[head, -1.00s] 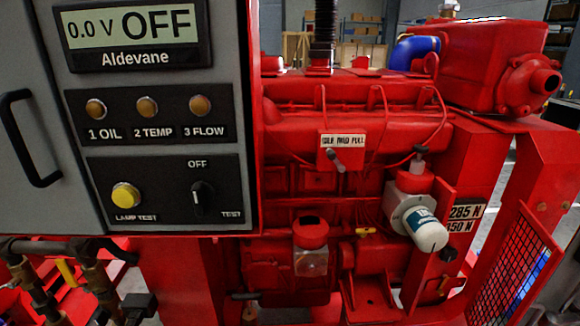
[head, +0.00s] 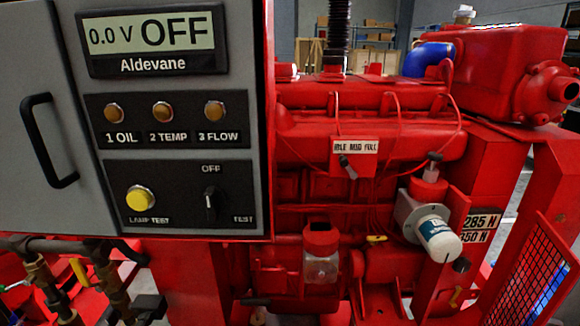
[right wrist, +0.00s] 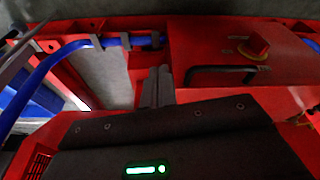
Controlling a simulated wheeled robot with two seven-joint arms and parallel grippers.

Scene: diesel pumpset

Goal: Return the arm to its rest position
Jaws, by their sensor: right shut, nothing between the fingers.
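My right gripper (right wrist: 156,88) shows in the right wrist view, its narrow grey fingers pressed together with nothing between them. The fingers point at a red frame and a red box (right wrist: 215,50). I cannot tell whether they touch anything. Neither of my grippers shows in the head view. In that view the grey control panel (head: 52,200) reads "0.0 V OFF". It carries a yellow lamp-test button (head: 140,198) and a black selector (head: 210,204).
The red engine (head: 300,115) fills the centre of the head view, with a white filter (head: 438,238) at its right. A mesh guard (head: 530,280) stands at lower right.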

